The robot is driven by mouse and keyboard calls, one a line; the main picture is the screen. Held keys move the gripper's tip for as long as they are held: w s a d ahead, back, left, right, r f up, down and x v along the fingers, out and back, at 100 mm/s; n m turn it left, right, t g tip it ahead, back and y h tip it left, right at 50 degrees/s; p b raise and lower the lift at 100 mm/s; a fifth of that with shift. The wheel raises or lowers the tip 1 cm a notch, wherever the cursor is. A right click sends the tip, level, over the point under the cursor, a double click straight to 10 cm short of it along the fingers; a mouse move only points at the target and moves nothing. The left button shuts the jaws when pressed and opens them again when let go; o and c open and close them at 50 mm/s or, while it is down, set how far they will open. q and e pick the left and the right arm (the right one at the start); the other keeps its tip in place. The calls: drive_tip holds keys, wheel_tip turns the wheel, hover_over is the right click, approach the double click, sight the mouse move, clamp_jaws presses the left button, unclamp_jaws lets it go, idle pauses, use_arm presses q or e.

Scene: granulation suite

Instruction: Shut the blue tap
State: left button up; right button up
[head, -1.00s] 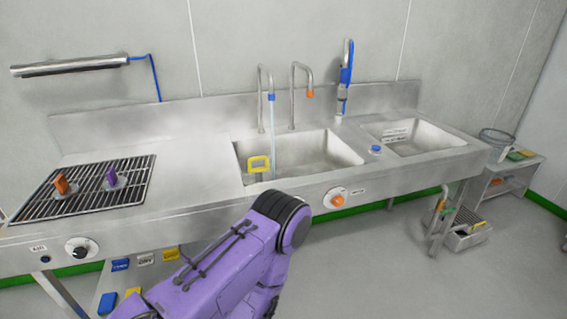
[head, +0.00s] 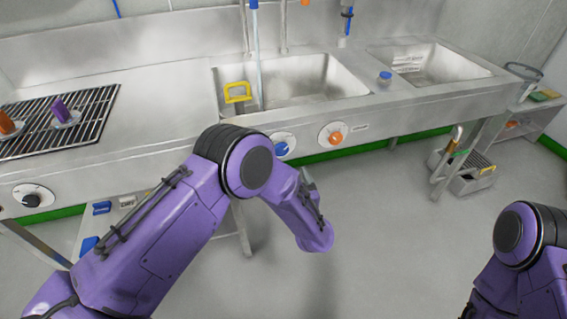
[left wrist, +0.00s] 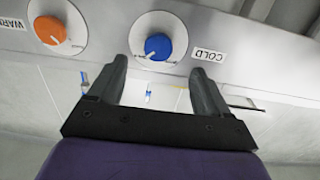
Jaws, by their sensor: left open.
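The blue tap knob (head: 283,146) sits on a white round dial on the sink's front panel. In the left wrist view the blue knob (left wrist: 158,46) is beside a label reading COLD (left wrist: 208,53), which appears upside down. My left gripper (left wrist: 158,78) is open and empty, its two fingers pointing at the panel on either side of the blue knob's line. The fingers look short of the knob; contact cannot be told. In the head view my left arm hides most of that gripper. A pale blue water stream (head: 259,60) falls into the left basin. My right gripper is out of view.
An orange knob (head: 334,138) is just right of the blue one, labelled WARM in the wrist view. A black knob (head: 31,200) is far left. Floor in front is clear.

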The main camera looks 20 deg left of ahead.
sight(283, 152)
use_arm(q)
drive_tip(key=x, duration=0.7)
drive_tip(key=r+p+x, duration=0.1)
drive_tip(key=x, duration=0.2)
drive_tip(key=shift+w+a, duration=0.1)
drive_tip(key=shift+w, duration=0.25)
drive_tip(key=shift+c, duration=0.3)
drive_tip(key=c, duration=1)
